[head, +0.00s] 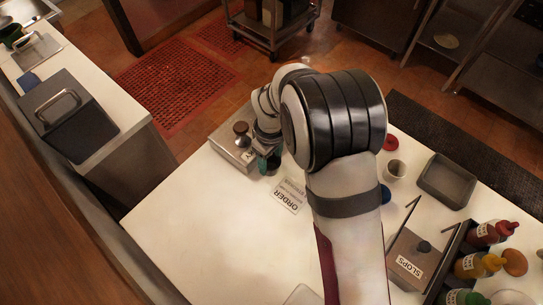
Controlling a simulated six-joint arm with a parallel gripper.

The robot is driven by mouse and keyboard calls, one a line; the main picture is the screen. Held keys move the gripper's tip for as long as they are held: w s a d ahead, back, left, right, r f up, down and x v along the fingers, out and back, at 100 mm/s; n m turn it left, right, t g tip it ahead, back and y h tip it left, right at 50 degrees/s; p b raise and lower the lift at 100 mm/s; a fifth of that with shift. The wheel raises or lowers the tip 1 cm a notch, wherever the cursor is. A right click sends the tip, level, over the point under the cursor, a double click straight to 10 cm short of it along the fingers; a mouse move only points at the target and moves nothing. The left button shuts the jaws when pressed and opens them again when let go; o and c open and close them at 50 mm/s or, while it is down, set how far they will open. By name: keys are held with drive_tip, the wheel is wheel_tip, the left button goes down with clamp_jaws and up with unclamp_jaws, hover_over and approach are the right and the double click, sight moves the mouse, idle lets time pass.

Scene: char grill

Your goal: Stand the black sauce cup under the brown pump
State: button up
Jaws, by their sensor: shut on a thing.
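The brown pump (241,128) has a round brown knob and stands on a steel box (228,150) at the far edge of the white table. My gripper (267,154) points down just right of the pump, close to the steel box. It is shut on a small dark cup (270,166), which looks like the black sauce cup. The cup is partly hidden by the gripper and looks upright. I cannot tell whether its base touches the table.
A white ORDER card (289,195) lies in front of the cup. Right of my arm are a pale cup (396,170), a red round item (390,142), a grey tray (447,180), a SLOPS container (412,262) and sauce bottles (490,233). The table's left front is clear.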

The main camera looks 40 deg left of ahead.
drive_tip(key=shift+f, duration=0.1)
drive_tip(key=o, duration=1.4)
drive_tip(key=shift+c, duration=0.2)
